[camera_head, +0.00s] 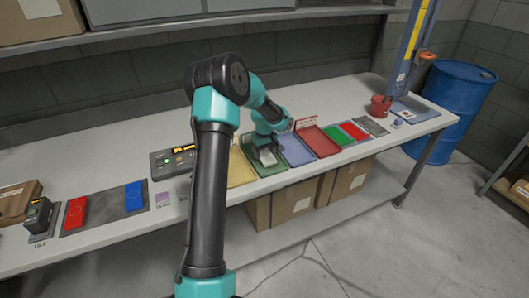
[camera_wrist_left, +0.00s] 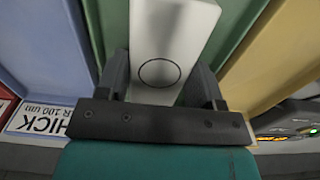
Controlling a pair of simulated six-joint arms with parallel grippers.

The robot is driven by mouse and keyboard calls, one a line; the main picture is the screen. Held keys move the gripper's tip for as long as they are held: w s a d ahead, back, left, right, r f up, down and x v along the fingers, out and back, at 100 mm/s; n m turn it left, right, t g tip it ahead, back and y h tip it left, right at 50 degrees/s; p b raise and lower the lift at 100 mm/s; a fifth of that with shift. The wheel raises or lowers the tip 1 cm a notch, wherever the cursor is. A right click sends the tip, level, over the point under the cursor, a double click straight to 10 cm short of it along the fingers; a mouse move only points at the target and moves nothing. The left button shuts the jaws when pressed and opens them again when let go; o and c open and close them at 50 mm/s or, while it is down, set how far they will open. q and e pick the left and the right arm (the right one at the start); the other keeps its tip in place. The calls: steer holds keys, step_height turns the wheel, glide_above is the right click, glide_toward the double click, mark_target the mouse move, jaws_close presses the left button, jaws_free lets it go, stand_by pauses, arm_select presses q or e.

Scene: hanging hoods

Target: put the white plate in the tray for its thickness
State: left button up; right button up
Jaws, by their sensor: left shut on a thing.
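My left gripper (camera_head: 264,150) reaches over the green tray (camera_head: 286,172) on the bench. It is shut on the white plate (camera_head: 268,157). In the left wrist view the white plate (camera_wrist_left: 190,30), marked with a black circle, sits between the two dark fingers (camera_wrist_left: 162,85). The green tray's surface (camera_wrist_left: 108,25) shows behind the plate, with the blue tray to its left and the yellow tray to its right. Whether the plate touches the green tray is unclear. A sign (camera_wrist_left: 50,108) reading "THICK" shows at the lower left. My right gripper is not in view.
The yellow tray (camera_head: 238,170), blue tray (camera_head: 297,151) and red tray (camera_head: 320,142) flank the green one. A display instrument (camera_head: 172,163) stands left of them. Red (camera_head: 75,213) and blue (camera_head: 134,197) plates lie further left. A red pot (camera_head: 380,106) stands right.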

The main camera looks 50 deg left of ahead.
arm_select(q)
steer(key=shift+f, duration=0.5)
steer(key=o, duration=1.1)
step_height(320, 180, up, 17)
steer(key=shift+r, duration=0.2)
